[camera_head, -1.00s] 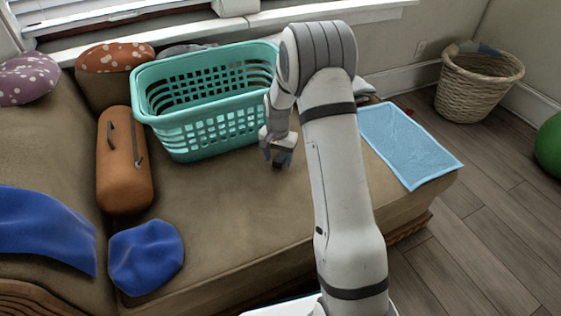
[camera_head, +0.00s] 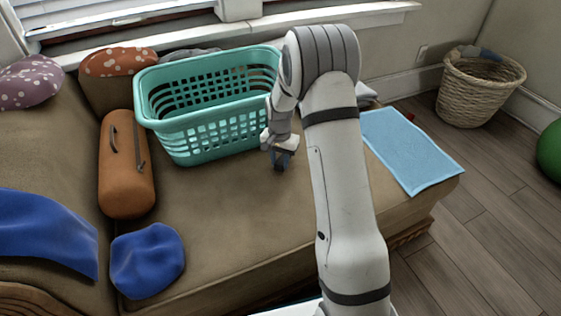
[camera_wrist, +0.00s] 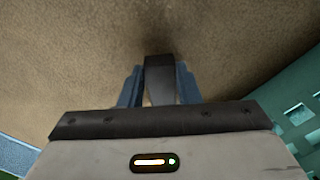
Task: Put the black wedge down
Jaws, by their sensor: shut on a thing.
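The black wedge (camera_wrist: 160,78) is between the two blue-grey fingers of my gripper (camera_wrist: 158,88) in the wrist view, over the brown cushion. In the head view my gripper (camera_head: 282,160) is low over the brown sofa seat (camera_head: 230,215), just right of the teal basket. The wedge is mostly hidden there by the fingers and is too small to make out. I cannot tell whether its lower end touches the seat; a dark shadow lies close to it in the wrist view.
The teal laundry basket (camera_head: 190,122) stands close to the left of my gripper. A light blue towel (camera_head: 412,150) lies at the right of the seat. An orange bolster (camera_head: 126,175) and a blue cushion (camera_head: 147,260) lie to the left. The seat's middle front is clear.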

